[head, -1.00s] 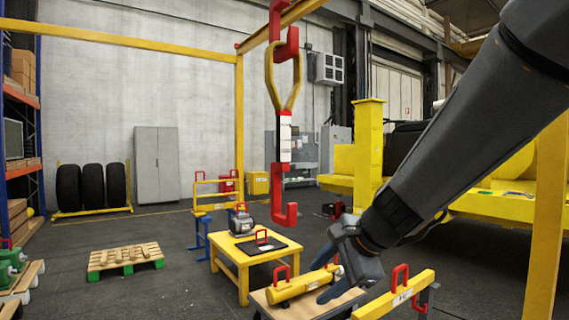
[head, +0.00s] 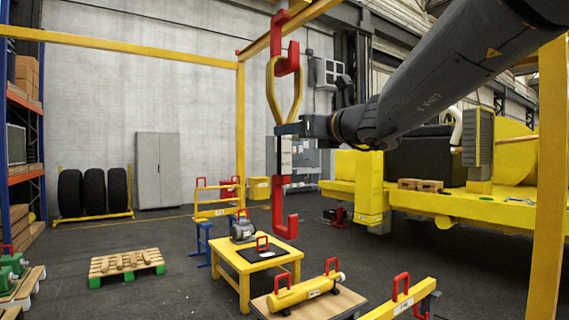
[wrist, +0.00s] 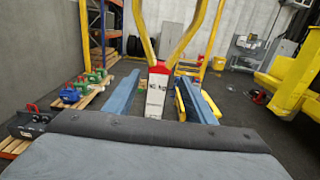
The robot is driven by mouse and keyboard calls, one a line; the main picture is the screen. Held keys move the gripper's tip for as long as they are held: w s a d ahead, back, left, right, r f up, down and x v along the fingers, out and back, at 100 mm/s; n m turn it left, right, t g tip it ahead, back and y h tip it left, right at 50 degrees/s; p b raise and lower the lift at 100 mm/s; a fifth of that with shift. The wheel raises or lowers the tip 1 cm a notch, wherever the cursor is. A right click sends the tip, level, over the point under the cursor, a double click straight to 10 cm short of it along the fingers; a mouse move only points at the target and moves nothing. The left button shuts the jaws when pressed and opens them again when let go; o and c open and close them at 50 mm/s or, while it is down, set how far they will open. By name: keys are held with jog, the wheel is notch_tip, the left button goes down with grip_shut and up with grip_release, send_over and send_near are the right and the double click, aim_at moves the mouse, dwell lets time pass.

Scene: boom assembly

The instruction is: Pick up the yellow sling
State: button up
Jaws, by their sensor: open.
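The yellow sling (head: 272,88) is a loop hanging from a red hook (head: 286,58) under the yellow gantry beam in the head view. Below it hangs a white block (head: 286,155) with a red band on top, and a lower red hook (head: 285,215). In the wrist view the sling's two yellow strands (wrist: 142,32) run down to the block (wrist: 157,92). My gripper (head: 286,129) is at the sling's lower end, by the top of the block. In the wrist view its blue fingers (wrist: 158,97) are apart, one on each side of the block.
A yellow table (head: 258,262) stands below, with a black plate and a grey motor (head: 242,230) on it. A yellow vehicle (head: 470,205) stands at right.

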jog(key=x, duration=0.1)
jog(key=p+x, duration=0.1)
jog(key=x, duration=0.1)
jog(key=p+x, duration=0.1)
jog(key=shift+w+a+r, duration=0.15)
jog(key=shift+a+r, duration=0.1)
jog(key=shift+r, duration=0.05)
jog(key=shift+c, duration=0.3)
grip_shut()
dwell(0.9)
jog(key=shift+r, duration=0.2)
